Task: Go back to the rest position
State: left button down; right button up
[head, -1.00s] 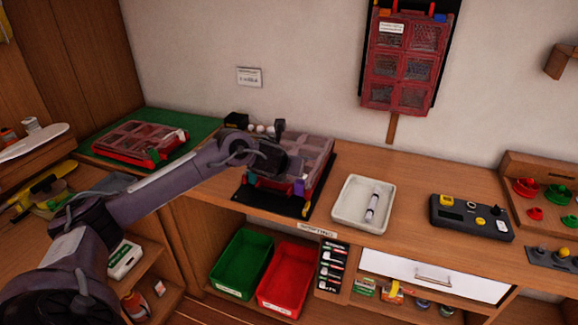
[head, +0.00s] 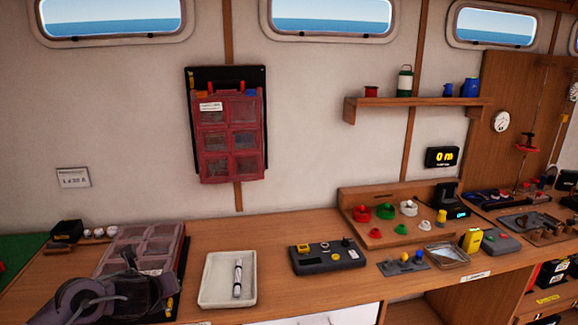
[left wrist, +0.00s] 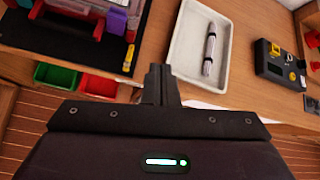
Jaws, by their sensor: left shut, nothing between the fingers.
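My left gripper shows in the left wrist view (left wrist: 160,84) with its fingers together and nothing between them. It is in front of the bench edge, below the white tray (left wrist: 176,50). In the head view my left arm (head: 115,298) comes in at the bottom left, over the front of a red compartment case (head: 168,240) on a black mat. Its fingertips cannot be made out there. My right gripper is in neither view.
The white tray (head: 205,297) holds a capped tube (head: 238,278). A dark control box (head: 328,257) stands right of it. Another red case (head: 228,135) hangs on the wall. Green (left wrist: 57,75) and red (left wrist: 97,87) bins sit below the bench. Bare bench top lies around the tray.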

pick_arm(q)
jog(key=s+d+f+n+g+h, duration=0.1)
jog(key=s+d+f+n, duration=0.5)
jog(key=s+d+n, duration=0.6)
jog(key=s+f+n+g, duration=0.3)
jog(key=s+n+g, duration=0.3)
jog(key=s+n, duration=1.2)
notch_tip(320, 180, down, 29)
jog(key=s+m+b, duration=0.1)
jog(key=m, duration=0.1)
jog(key=s+a+f+g+b, duration=0.1)
jog(key=s+a+f+g, duration=0.1)
jog(key=s+f, duration=1.8)
jog(key=shift+s+a+f, duration=0.25)
jog(key=shift+a+f, duration=0.1)
jog(key=shift+f, duration=0.2)
